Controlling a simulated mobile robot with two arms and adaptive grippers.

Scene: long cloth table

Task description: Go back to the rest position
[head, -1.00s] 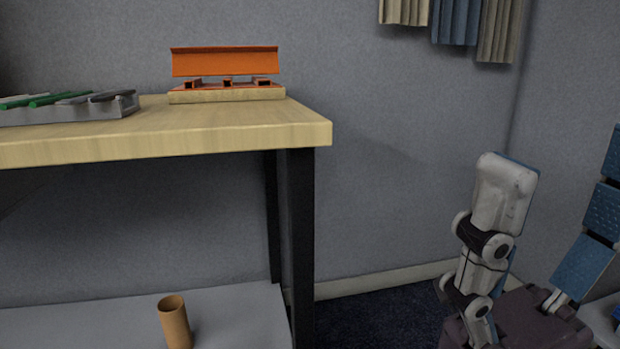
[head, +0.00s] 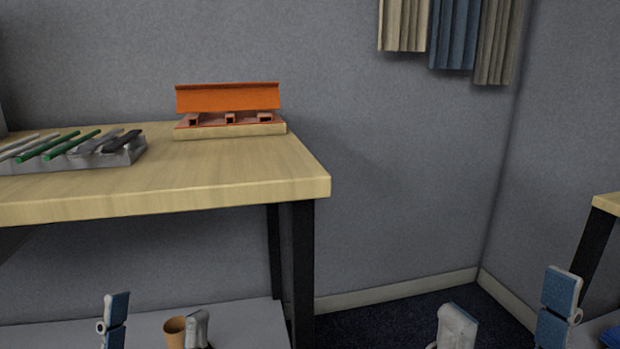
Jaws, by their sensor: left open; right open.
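My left gripper (head: 157,318) shows at the bottom left, with only its spread fingertips in frame. One finger is blue and white, the other white. It is open and looks empty. My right gripper (head: 508,310) shows at the bottom right, also with its fingers wide apart and nothing between them. It hangs over the dark carpet in the view, right of the table. The rest of both arms is out of frame.
A wooden table (head: 250,198) stands at the left, with an orange stand (head: 228,98) and a grey tray (head: 128,156) of pens on it. A brown cup (head: 175,332) is on the lower grey surface (head: 255,322). Another table edge (head: 608,203) shows at the right.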

